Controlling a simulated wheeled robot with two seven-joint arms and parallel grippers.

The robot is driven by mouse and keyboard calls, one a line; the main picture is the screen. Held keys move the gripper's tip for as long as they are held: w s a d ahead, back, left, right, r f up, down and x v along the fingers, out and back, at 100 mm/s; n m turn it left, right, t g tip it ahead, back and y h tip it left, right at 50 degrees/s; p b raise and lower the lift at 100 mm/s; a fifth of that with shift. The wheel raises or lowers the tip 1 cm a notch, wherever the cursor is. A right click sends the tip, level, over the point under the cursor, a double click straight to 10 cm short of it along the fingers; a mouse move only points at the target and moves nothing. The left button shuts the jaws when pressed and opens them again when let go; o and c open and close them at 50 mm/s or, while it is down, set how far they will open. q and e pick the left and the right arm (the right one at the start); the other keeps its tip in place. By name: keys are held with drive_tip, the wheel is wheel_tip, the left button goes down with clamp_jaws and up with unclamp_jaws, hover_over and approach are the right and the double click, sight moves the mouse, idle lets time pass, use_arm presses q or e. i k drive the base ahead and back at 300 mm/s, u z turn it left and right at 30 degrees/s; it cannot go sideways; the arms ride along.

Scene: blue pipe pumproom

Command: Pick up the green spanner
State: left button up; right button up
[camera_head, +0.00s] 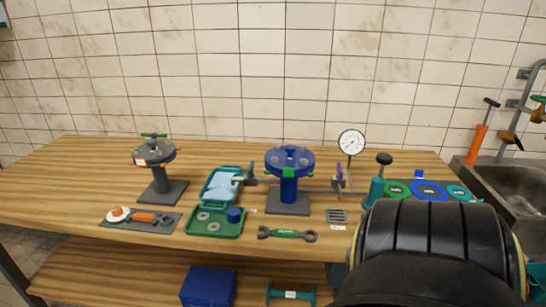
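The green spanner (287,234) lies flat near the front edge of the wooden bench. It has a green, labelled middle and dark grey ends, and nothing covers it. It lies in front of the blue valve stand and to the right of the green tray. Neither of my grippers shows in the head view. A large black part of my own arm fills the lower right and hides the bench's right front.
The wooden bench (75,180) carries a blue valve stand (289,190), a grey valve stand (160,185), a green tray (230,225), an orange-handled tool (150,217) on a grey mat, a small grate (336,215) and a dial gauge (351,143). A sink (515,185) stands at right.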

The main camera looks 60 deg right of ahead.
sight(276, 233)
drive_tip(key=z, duration=1.05)
drive_tip(key=i, duration=1.05)
drive_tip(key=z, duration=1.25)
